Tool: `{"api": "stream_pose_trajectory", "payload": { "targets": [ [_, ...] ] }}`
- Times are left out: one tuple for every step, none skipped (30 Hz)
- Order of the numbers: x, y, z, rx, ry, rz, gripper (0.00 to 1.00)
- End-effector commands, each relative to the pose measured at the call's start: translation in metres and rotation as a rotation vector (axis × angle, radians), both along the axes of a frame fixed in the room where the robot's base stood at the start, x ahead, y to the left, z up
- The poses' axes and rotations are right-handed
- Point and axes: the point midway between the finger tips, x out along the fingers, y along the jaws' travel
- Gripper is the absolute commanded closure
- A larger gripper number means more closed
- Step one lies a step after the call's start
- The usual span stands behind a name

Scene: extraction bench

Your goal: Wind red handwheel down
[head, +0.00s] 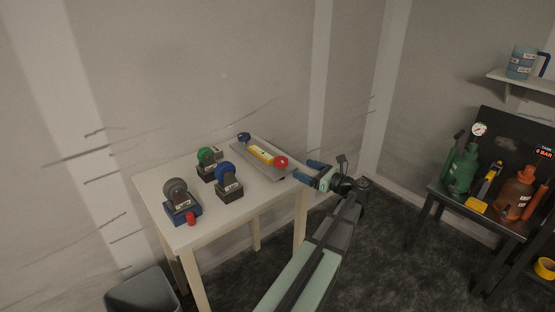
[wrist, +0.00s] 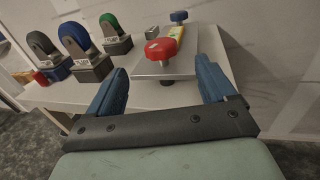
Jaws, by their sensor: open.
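The red handwheel (head: 281,161) sits at the near right end of a grey plate (head: 246,158) on the white table. It also shows in the wrist view (wrist: 161,49), upright on a short stem, ahead of my gripper. My gripper (head: 308,170) is open and empty, just right of the handwheel in the head view. In the wrist view its two blue fingers (wrist: 161,82) stand apart, with the handwheel beyond and between them, not visibly touched. A yellow block (head: 261,154) with a label lies on the plate between the red handwheel and a blue knob (head: 244,137).
Grey (head: 176,193), blue (head: 226,176) and green (head: 206,157) wheels on labelled blocks stand on the table's left. A small red piece (head: 190,217) is at the front edge. A dark bench (head: 470,213) with green and orange jacks is at right. A grey bin (head: 142,292) stands below.

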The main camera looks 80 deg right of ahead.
Motion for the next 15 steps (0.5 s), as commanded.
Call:
{"api": "stream_pose_trajectory", "payload": {
  "targets": [
    [0.006,-0.003,0.000,0.000,0.000,0.002,0.16],
    [0.009,-0.005,0.000,-0.001,0.001,0.003,0.16],
    [0.014,-0.008,0.000,-0.001,0.001,0.003,0.16],
    [0.017,-0.010,0.000,-0.002,0.001,0.003,0.16],
    [0.022,-0.013,0.000,-0.002,0.001,0.002,0.16],
    [0.028,-0.017,0.000,-0.002,0.001,0.004,0.16],
    [0.032,-0.020,0.000,-0.002,0.001,0.004,0.16],
    [0.037,-0.022,0.000,-0.003,0.002,0.003,0.16],
    [0.043,-0.026,0.000,-0.003,0.002,0.003,0.16],
    [0.048,-0.029,0.000,-0.003,0.002,0.004,0.16],
    [0.052,-0.032,0.000,-0.003,0.002,0.003,0.16],
    [0.058,-0.036,0.000,-0.002,0.002,0.002,0.16],
    [0.063,-0.038,0.000,-0.002,0.002,0.003,0.16],
    [0.067,-0.041,0.000,-0.002,0.002,0.003,0.16],
    [0.072,-0.044,0.000,-0.003,0.003,0.002,0.16]
  ]
}}
